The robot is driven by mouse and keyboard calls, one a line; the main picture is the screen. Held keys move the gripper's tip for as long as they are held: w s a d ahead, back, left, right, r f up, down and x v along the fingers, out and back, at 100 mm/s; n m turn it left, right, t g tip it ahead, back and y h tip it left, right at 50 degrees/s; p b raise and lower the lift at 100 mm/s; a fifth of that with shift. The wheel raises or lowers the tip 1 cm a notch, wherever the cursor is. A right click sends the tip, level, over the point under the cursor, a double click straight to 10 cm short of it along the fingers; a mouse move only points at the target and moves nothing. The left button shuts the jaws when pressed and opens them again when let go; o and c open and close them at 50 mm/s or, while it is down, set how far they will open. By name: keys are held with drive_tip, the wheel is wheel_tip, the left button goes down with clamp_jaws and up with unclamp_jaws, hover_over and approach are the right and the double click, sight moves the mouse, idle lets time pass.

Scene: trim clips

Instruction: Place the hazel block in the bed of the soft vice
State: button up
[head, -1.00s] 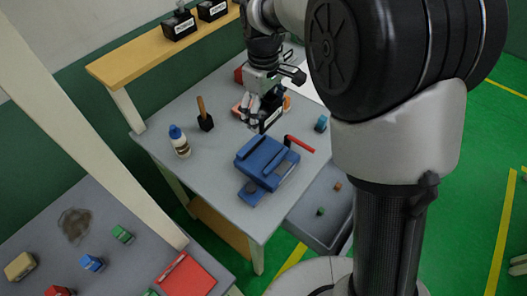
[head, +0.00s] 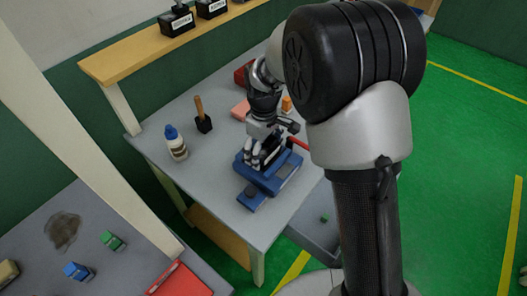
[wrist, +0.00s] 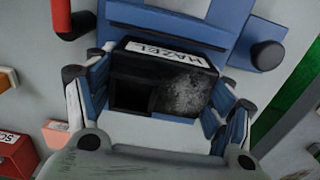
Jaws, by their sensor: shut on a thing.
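The hazel block (wrist: 180,75) is a dark block with a white label reading HAZEL. In the wrist view it sits between my gripper's fingers (wrist: 160,105), which are shut on it. The soft vice (head: 283,178) is blue with a red handle (head: 298,144) and stands on the grey bench. In the head view my gripper (head: 260,160) is low over the back left part of the vice and hides the block. Blue vice parts (wrist: 190,18) show beyond the block in the wrist view. Whether the block touches the bed cannot be told.
A glue bottle (head: 176,143) and a wooden-handled tool in a black holder (head: 203,122) stand left of the vice. Pink (head: 241,109) and red (head: 243,73) blocks lie behind. A grey bin (head: 318,215) is below the bench's right edge.

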sight(264, 147)
drive_tip(key=shift+r, duration=0.1)
drive_tip(key=shift+f, duration=0.2)
drive_tip(key=o, duration=1.2)
drive_tip(key=shift+c, duration=0.2)
wheel_tip(264, 147, up, 12)
drive_tip(key=p, duration=0.4)
drive_tip(key=shift+r, duration=0.25)
